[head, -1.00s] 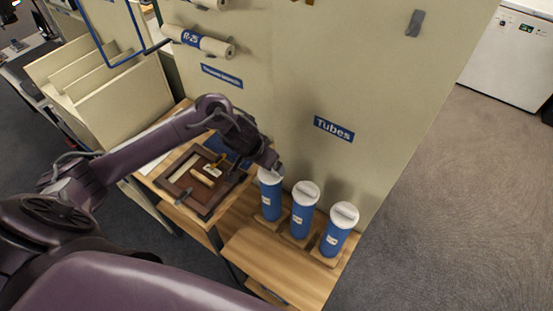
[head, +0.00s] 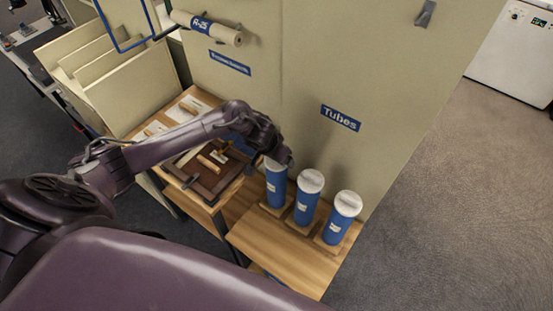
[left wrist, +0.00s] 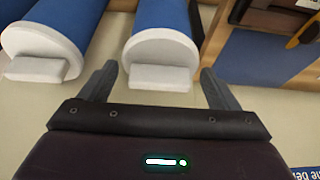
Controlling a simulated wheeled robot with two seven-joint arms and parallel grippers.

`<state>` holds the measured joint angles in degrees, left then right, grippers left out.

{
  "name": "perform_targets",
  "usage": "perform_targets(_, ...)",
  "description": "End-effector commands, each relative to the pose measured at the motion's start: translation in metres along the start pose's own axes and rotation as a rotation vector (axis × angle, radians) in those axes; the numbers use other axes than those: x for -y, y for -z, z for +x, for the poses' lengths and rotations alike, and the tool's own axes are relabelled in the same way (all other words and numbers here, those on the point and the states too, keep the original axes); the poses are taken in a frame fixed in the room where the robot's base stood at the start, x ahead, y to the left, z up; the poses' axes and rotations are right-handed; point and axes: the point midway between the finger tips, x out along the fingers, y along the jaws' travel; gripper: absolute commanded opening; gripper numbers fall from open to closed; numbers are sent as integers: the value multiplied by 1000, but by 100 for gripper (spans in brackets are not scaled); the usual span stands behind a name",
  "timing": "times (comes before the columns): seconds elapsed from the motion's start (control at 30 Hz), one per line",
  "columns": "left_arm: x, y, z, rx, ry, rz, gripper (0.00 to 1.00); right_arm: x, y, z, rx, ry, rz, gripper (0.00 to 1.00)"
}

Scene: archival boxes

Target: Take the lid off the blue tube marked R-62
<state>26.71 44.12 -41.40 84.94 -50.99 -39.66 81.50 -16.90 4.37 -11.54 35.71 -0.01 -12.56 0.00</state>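Three blue tubes with white lids stand in a row on the wooden table: a left one (head: 275,188), a middle one (head: 307,205) and a right one (head: 339,226). Their white labels are too small to read. My left gripper (head: 282,160) is at the top of the left tube and partly hides its lid (head: 269,164). In the left wrist view my left gripper (left wrist: 159,78) is open, with its fingers either side of a lid's raised handle (left wrist: 160,78). I cannot tell whether they touch it. My right gripper is not in view.
A second tube's lid (left wrist: 40,55) is close beside in the left wrist view. A dark wooden tray (head: 196,192) with small items lies left of the tubes. A beige panel with a "Tubes" sign (head: 340,117) rises behind. The table front (head: 285,253) is clear.

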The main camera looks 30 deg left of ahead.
Motion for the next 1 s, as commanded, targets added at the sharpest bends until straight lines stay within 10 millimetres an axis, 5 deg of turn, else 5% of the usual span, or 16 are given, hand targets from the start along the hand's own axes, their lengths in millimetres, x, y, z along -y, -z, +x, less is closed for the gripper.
perform_targets(0.23,0,0,0,0,0,0,50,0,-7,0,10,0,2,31)
perform_targets(0.67,0,2,-4,0,-1,1,50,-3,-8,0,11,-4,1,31)
perform_targets(1.0,0,24,-53,-6,0,1,50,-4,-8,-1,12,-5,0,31)
